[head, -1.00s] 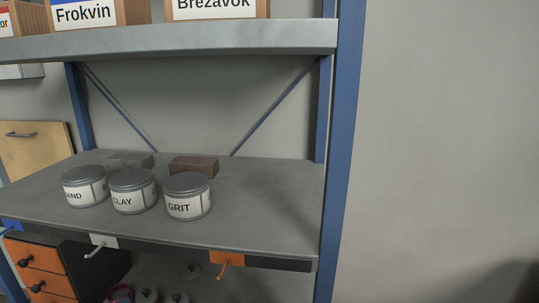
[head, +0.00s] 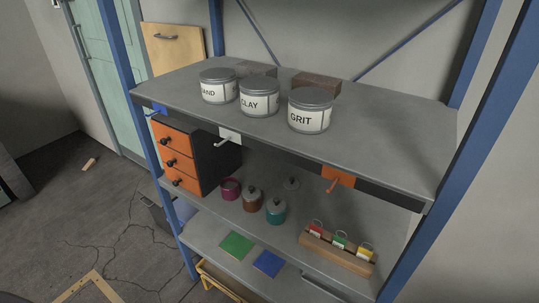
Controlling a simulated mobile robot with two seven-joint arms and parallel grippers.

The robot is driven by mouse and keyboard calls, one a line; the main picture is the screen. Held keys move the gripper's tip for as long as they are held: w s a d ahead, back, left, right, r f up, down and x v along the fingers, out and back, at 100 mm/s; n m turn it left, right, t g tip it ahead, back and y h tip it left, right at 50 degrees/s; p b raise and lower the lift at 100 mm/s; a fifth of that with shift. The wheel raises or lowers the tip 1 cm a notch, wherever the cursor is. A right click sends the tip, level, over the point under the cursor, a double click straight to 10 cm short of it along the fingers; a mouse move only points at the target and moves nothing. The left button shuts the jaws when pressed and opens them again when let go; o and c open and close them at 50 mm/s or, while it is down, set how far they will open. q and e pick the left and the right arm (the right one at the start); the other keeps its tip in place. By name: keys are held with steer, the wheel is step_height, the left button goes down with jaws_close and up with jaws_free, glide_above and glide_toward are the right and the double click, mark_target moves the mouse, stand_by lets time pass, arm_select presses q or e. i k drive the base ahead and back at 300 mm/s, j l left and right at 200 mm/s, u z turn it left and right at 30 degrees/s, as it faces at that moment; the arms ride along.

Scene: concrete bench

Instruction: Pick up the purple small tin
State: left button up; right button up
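A small purple-magenta tin (head: 230,191) stands on the middle shelf, just right of the small drawer cabinet. It looks open at the top. A brown small tin (head: 252,201) and a teal small tin (head: 276,213) stand beside it to the right, both with knobbed lids on. A loose grey lid (head: 292,183) lies on the shelf behind them. Neither of my grippers shows in the head view.
The upper shelf (head: 400,125) holds tins labelled SAND, CLAY and GRIT (head: 310,110), with hooks along its front edge. A black cabinet with orange drawers (head: 178,160) flanks the left. A wooden card holder (head: 337,252) sits right. Blue posts (head: 130,80) frame the rack.

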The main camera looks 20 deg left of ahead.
mark_target(229, 186)
steer(key=k+j+u, duration=0.1)
steer(key=u, duration=0.85)
